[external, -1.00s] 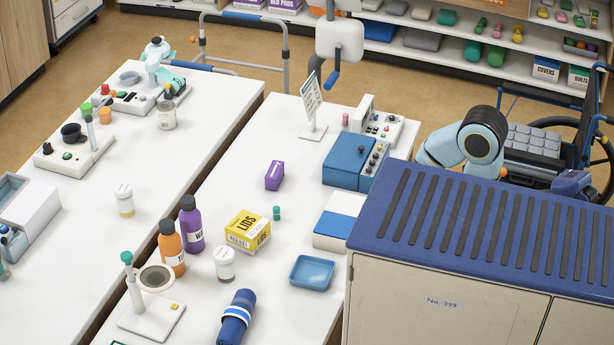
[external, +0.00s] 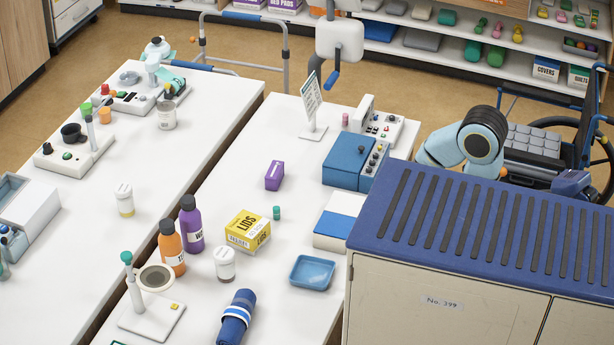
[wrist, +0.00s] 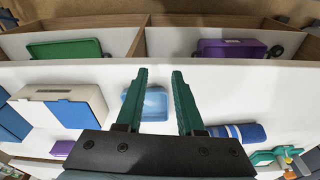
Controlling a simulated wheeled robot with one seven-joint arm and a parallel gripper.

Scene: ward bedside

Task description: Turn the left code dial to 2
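A blue box (external: 346,162) with a pale panel of several small dark knobs (external: 374,164) stands on the right part of the middle table in the external view. I cannot tell which knob is the left code dial, and its setting is too small to read. A blue box (wrist: 12,124) is partly visible at the left edge of the wrist view, with no dial readable. My gripper (wrist: 160,72) has two teal fingers, spread apart with nothing between their tips. It is away from the blue box. In the external view it is hidden behind the tall cabinet.
The cabinet with a blue ribbed top (external: 470,225) fills the lower right. A white box with a blue lid part (external: 340,222), a blue tray (external: 312,272) and a yellow lids box (external: 248,230) stand on the table. Green (wrist: 65,49) and purple (wrist: 232,48) bins sit in shelf compartments.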

